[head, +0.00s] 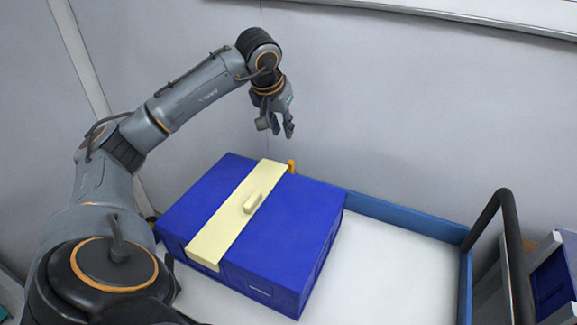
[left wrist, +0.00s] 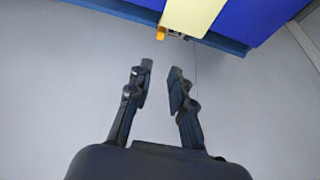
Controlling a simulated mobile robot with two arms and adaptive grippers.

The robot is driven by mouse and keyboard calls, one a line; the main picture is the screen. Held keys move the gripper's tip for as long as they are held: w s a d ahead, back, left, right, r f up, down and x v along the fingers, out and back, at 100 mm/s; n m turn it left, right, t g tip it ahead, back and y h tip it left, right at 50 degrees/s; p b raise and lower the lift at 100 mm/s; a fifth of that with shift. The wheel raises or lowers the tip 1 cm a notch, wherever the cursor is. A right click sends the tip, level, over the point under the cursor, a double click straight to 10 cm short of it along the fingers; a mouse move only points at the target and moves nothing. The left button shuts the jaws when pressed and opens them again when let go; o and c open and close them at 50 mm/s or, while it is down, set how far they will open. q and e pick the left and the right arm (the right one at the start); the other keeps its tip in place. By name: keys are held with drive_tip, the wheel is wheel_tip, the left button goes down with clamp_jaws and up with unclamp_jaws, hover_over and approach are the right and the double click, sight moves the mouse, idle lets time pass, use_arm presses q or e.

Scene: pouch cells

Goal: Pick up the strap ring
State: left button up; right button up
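A small orange piece (head: 291,166), which looks like the strap ring, stands at the strap's far end. The orange piece also shows in the left wrist view (left wrist: 161,33) at the strap's edge, beyond the fingertips. My left gripper (head: 279,128) is open and empty, above and behind the box's far edge, apart from the orange piece. It also shows in the left wrist view (left wrist: 161,68). My right gripper is not in view.
The box stands on a white surface (head: 395,265) with a raised blue rim (head: 405,216). That surface is clear to the right of the box. A black bar (head: 511,245) rises at the right. A grey wall (head: 430,110) is close behind.

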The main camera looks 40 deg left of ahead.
sight(291, 161)
use_arm(q)
drive_tip(key=x, duration=1)
drive_tip(key=shift+s+d+f, duration=0.1)
drive_tip(key=shift+s, duration=0.15)
drive_tip(key=x, duration=0.2)
drive_tip(key=p+x, duration=0.1)
drive_tip(key=x, duration=0.1)
drive_tip(key=shift+s+d+f, duration=0.1)
drive_tip(key=shift+d+f, duration=0.05)
drive_tip(key=shift+d, duration=0.05)
drive_tip(key=shift+a+f, duration=0.1)
drive_tip(key=shift+f, duration=0.35)
clamp_jaws()
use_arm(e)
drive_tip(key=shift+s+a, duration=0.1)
